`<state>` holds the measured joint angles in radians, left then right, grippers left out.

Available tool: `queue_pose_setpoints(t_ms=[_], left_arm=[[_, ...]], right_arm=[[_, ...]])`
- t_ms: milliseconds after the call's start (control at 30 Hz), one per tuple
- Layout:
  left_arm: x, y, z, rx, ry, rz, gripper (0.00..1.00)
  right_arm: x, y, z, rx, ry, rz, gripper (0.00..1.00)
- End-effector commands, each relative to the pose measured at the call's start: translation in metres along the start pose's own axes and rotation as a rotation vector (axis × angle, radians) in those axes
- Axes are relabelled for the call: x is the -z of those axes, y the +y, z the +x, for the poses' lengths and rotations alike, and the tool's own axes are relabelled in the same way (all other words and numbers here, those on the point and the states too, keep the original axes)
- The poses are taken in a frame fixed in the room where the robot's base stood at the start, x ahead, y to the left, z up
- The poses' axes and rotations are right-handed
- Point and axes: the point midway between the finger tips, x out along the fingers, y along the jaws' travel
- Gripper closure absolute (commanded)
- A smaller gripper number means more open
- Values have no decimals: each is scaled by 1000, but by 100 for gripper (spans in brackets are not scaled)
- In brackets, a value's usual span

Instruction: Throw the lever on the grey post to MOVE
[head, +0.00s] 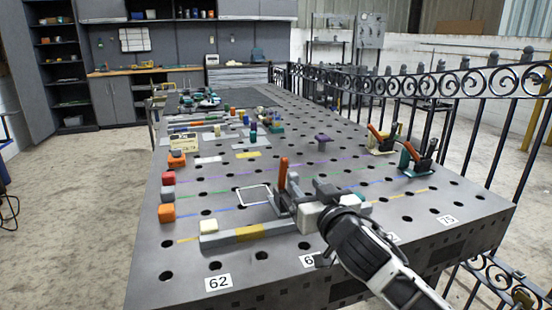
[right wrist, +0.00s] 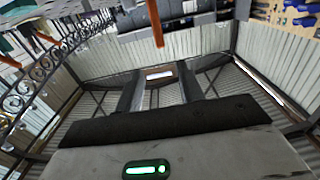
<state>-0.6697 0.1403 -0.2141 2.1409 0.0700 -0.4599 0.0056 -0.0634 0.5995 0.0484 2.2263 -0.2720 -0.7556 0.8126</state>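An orange lever handle (head: 283,172) stands roughly upright near the front middle of the metal table. My right gripper (head: 284,196) reaches in from the lower right, with its fingers close to the lever's lower part. In the right wrist view the gripper (right wrist: 161,78) has its two dark fingers spread with a clear gap. The orange lever (right wrist: 157,25) shows there beyond the fingertips, in line with the gap, and no grip on it is visible. The grey post is largely hidden by the gripper, and no MOVE marking is readable. My left gripper is not in view.
Coloured blocks (head: 168,195) line the left edge. Two orange-handled clamps (head: 415,155) stand at the right. A scrollwork railing (head: 470,85) borders the table.

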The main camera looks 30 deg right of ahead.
Motion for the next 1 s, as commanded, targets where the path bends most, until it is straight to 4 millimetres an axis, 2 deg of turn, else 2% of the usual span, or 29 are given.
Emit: queue_pose_setpoints(t_ms=[167, 600, 800, 1000], left_arm=[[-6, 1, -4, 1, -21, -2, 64], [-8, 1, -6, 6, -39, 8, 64], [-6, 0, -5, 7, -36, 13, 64], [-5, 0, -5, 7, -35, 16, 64]], right_arm=[[2, 0, 29, -1, 1, -1, 62], [0, -1, 122, 0, -2, 1, 62], [-1, -1, 146, 2, -3, 0, 62], [-2, -1, 153, 2, -4, 0, 62]])
